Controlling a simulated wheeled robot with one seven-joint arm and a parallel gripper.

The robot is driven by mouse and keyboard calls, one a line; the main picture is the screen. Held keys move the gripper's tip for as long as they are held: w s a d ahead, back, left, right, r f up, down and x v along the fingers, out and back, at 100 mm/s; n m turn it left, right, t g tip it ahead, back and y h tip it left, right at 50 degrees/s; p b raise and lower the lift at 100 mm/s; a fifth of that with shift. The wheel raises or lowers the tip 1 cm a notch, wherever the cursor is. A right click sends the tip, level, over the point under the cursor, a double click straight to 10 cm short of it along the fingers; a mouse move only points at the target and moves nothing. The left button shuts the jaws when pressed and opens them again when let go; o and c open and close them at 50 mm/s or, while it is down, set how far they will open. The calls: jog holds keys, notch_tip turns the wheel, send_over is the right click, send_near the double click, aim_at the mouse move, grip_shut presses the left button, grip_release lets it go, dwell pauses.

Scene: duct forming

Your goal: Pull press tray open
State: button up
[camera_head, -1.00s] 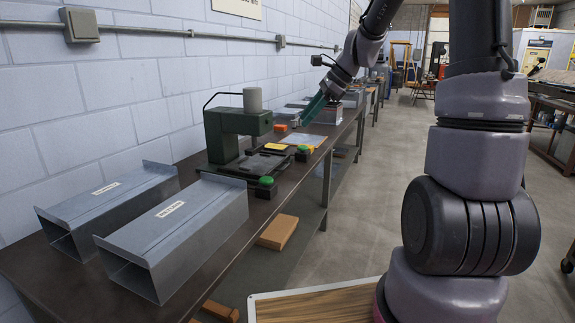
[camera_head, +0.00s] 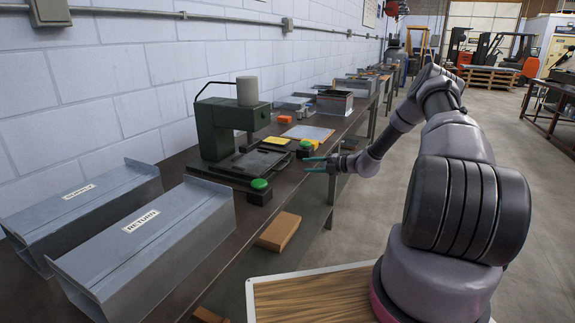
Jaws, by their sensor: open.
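The press (camera_head: 226,128) is a dark green machine with a grey cylinder on top, standing on the bench against the wall. Its tray (camera_head: 258,162) is a flat dark plate low at the front of the press. I cannot tell how far it is slid out. My gripper (camera_head: 312,164) has teal fingers spread apart and pointing left toward the press. It is at the bench's front edge, to the right of the tray and apart from it, with nothing between the fingers. A green button on a black box (camera_head: 259,190) sits at the near side of the tray.
A second green button (camera_head: 305,148) is just beyond my gripper. A yellow piece (camera_head: 277,141) and a flat grey sheet (camera_head: 307,133) lie behind. Two metal ducts, one labelled RETURN (camera_head: 150,240), fill the near bench (camera_head: 215,265). A brown block (camera_head: 279,231) is below the bench top.

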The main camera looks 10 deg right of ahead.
jog(key=x, duration=1.1)
jog(key=shift+w+d+f, duration=0.2)
jog(key=shift+w+d, duration=0.05)
jog(key=shift+d, duration=0.05)
grip_shut()
dwell(0.9)
